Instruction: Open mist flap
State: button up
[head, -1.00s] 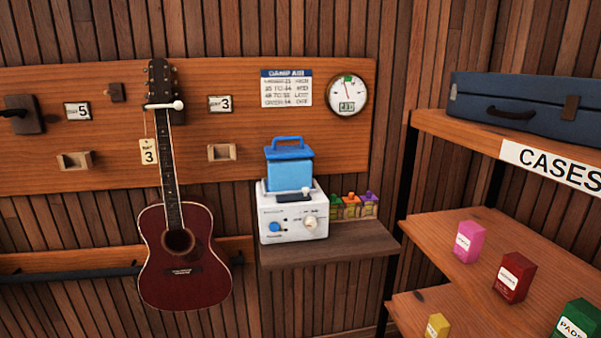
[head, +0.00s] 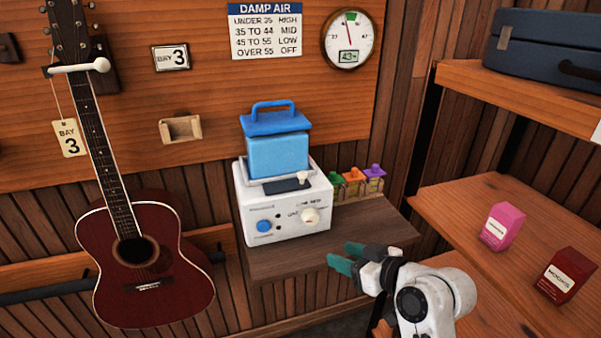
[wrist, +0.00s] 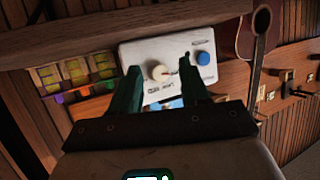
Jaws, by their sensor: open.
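The white humidifier (head: 285,222) with a blue water tank (head: 277,155) stands on a small wooden shelf. A dark flat piece (head: 287,185) on its top front, beside a small pale nub (head: 303,177), looks like the mist flap; it seems to lie flat. The front has a blue knob (head: 264,226) and a cream knob (head: 309,216). My gripper (head: 343,256) is open and empty, in front of the shelf, below and right of the humidifier. In the wrist view the humidifier (wrist: 140,52) appears upside down beyond my spread fingers (wrist: 159,66); the flap is not clear there.
Small colourful bottles (head: 355,183) stand right of the humidifier. A red guitar (head: 150,255) hangs at left. Shelves (head: 470,205) with boxes and a blue case (head: 545,60) are close on the right. A "DAMP AIR" chart (head: 265,30) and round gauge (head: 349,38) hang above.

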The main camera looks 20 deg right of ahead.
aim_at(305, 175)
jog(key=w+r+t+y, duration=0.1)
jog(key=w+r+t, duration=0.15)
jog(key=r, duration=0.35)
jog(key=w+r+t+y, duration=0.1)
jog(key=w+r+t, duration=0.1)
jog(key=w+r, duration=0.25)
jog(key=shift+g, duration=0.25)
jog(key=x, duration=0.3)
jog(key=p+x, duration=0.1)
jog(key=x, duration=0.3)
jog(key=r+p+x, duration=0.1)
jog(key=x, duration=0.2)
jog(key=shift+w+a, duration=0.1)
jog(key=shift+a, duration=0.2)
jog(key=shift+c, duration=0.4)
grip_shut()
